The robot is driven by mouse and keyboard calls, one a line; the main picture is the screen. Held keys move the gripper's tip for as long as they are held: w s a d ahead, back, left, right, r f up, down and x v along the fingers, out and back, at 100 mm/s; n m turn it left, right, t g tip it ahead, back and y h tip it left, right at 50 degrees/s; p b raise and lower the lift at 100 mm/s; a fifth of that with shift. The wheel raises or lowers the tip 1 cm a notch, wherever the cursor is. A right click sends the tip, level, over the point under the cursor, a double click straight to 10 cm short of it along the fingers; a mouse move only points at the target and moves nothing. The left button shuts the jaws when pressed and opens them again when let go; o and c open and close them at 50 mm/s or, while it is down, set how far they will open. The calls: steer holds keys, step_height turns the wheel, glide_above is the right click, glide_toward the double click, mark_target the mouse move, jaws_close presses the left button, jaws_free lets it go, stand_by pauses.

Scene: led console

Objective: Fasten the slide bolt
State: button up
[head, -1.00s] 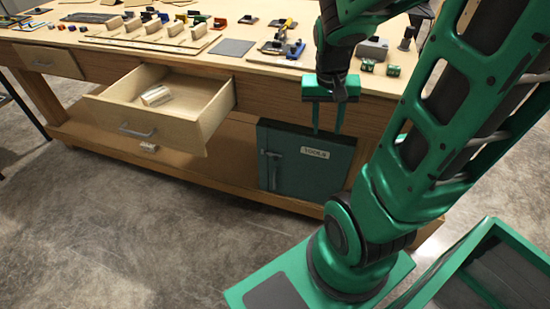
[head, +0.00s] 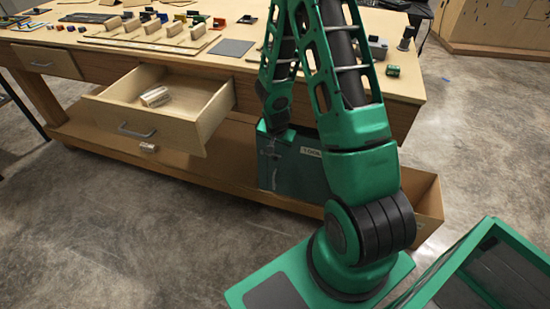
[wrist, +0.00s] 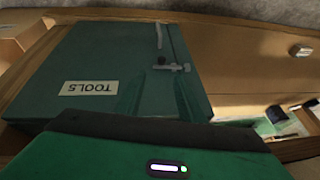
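The slide bolt (wrist: 172,67) shows in the wrist view as a small light metal bar with a dark knob, near the edge of the green tools cabinet door (wrist: 95,60). I cannot tell whether its bar sits in a catch. A pale handle (wrist: 159,37) is just beyond it on the door. My gripper (wrist: 152,92) appears open, its green fingers apart in front of the door and short of the bolt, with nothing seen between them. In the head view my gripper (head: 270,140) is at the cabinet's upper left part; my arm hides part of the cabinet (head: 300,175).
An open wooden drawer (head: 200,130) with a pale block (head: 154,96) in it juts out left of the cabinet. The workbench top (head: 400,82) overhangs above. A small pale item (head: 148,147) lies on the lower shelf (head: 100,140). Floor in front is clear.

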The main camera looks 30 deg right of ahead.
mark_target(275, 158)
steer(key=shift+a+x, duration=0.15)
steer(key=shift+x, duration=2.8)
steer(key=shift+a+x, duration=0.15)
steer(key=shift+x, duration=2.75)
steer(key=shift+w, duration=0.1)
